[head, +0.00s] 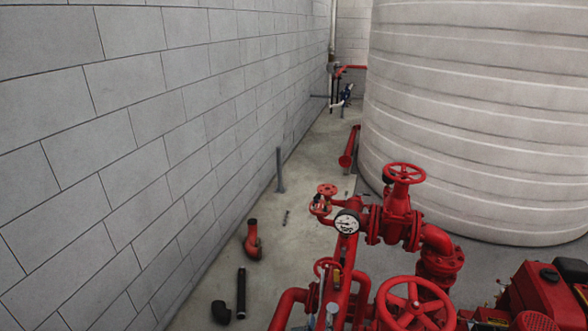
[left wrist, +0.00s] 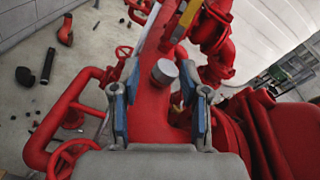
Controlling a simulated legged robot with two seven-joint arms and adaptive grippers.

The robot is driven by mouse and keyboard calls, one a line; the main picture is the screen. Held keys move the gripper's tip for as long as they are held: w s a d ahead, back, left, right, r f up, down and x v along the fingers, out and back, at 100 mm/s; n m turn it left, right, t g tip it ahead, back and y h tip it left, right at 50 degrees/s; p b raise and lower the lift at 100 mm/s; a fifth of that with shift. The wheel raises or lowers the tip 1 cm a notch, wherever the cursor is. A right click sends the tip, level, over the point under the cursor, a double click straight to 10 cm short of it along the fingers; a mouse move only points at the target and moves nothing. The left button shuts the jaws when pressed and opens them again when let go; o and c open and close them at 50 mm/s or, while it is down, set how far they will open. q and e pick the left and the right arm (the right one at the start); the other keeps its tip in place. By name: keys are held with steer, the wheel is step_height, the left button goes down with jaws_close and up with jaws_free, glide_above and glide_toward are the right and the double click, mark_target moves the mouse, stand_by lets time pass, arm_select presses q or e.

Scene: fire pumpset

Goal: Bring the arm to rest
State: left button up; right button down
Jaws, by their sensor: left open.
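My left gripper (left wrist: 161,95) shows in the left wrist view. Its two blue-padded fingers are spread apart, with a gap between them. Beyond and between them is a red pipe (left wrist: 150,100) with a grey round cap (left wrist: 164,72); I see nothing held. I cannot make out the left gripper clearly in the head view. My right gripper is in neither view. The red pumpset (head: 395,225) with its gauge (head: 346,223) and handwheels fills the lower right of the head view.
A grey block wall (head: 140,130) runs along the left. A large ribbed white tank (head: 480,120) stands at the right. Loose pipe pieces, including a black pipe (head: 241,293) and a red elbow (head: 252,240), are on the floor by the wall. Bare concrete lies between.

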arm_select(q)
steer(key=s+a+f+n+g+y, duration=0.25)
steer(key=s+a+f+n, duration=0.35)
steer(key=n, duration=0.3)
steer(key=s+a+f+n+g+y, duration=0.1)
steer(key=s+a+f+n+g, duration=0.35)
steer(key=a+f+n, duration=0.35)
steer(key=s+a+f+n+g, duration=0.3)
steer(key=s+a+n, duration=0.5)
steer(key=s, duration=0.2)
steer(key=s+a+f+n+g, duration=0.35)
steer(key=s+a+n, duration=0.4)
steer(key=s, duration=0.25)
step_height(320, 180, down, 31)
steer(key=s+b, duration=0.3)
steer(key=b, duration=0.2)
steer(key=s+a+f+g+b, duration=0.1)
steer(key=s+a+f+b, duration=0.1)
steer(key=s+f, duration=0.6)
steer(key=s+a+f+m+b, duration=0.1)
steer(key=s+f+b, duration=0.1)
steer(key=s+f, duration=0.7)
step_height(320, 180, down, 2)
steer(key=shift+a+f+g, duration=0.25)
steer(key=shift+a+g, duration=0.1)
steer(key=shift+a, duration=0.05)
